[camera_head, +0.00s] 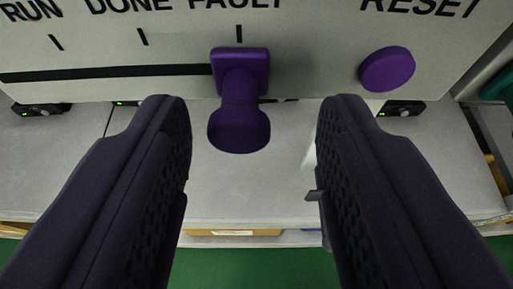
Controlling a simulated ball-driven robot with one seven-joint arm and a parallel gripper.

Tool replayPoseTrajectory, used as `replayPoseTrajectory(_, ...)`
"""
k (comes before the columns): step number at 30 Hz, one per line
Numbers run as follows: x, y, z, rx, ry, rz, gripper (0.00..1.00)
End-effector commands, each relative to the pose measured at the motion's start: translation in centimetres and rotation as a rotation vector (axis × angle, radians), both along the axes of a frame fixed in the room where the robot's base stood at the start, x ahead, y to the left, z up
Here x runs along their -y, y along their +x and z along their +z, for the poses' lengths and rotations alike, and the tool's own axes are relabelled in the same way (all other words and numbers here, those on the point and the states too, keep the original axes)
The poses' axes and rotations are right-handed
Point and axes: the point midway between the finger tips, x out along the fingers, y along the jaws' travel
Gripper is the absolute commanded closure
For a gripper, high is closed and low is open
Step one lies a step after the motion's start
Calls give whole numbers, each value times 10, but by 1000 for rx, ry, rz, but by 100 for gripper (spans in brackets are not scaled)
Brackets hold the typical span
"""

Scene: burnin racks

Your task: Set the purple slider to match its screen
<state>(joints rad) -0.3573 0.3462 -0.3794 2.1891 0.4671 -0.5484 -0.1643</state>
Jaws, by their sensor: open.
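The purple slider (240,95) stands out from a light panel (300,50) at the top middle of the view. Its square base sits at the right end of a dark slot (110,73), below the tick under FAULT. Ticks under RUN and DONE lie to its left. My gripper (255,115) is open and empty, with one dark finger on each side of the slider's knob and a clear gap to both. I cannot tell how far the fingertips are from the panel. The slider's screen is not in view.
A round purple button (387,69) under the word RESET sits right of the slider, close to my right finger in the picture. Below the panel is a grey shelf (255,190) with small dark devices (403,107) along its back. The floor (260,262) is green.

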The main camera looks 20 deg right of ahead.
Motion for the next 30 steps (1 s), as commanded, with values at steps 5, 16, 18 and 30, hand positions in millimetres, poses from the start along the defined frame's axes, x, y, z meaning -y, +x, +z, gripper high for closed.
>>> replayPoseTrajectory(5, -6, -17, 11, 2, 2, 0, 52)
replayPoseTrajectory(16, -21, -66, 30, 0, 0, -1, 52)
replayPoseTrajectory(18, -22, -68, 30, 0, 0, -1, 52)
replayPoseTrajectory(30, -22, -67, 31, 1, 4, 2, 52)
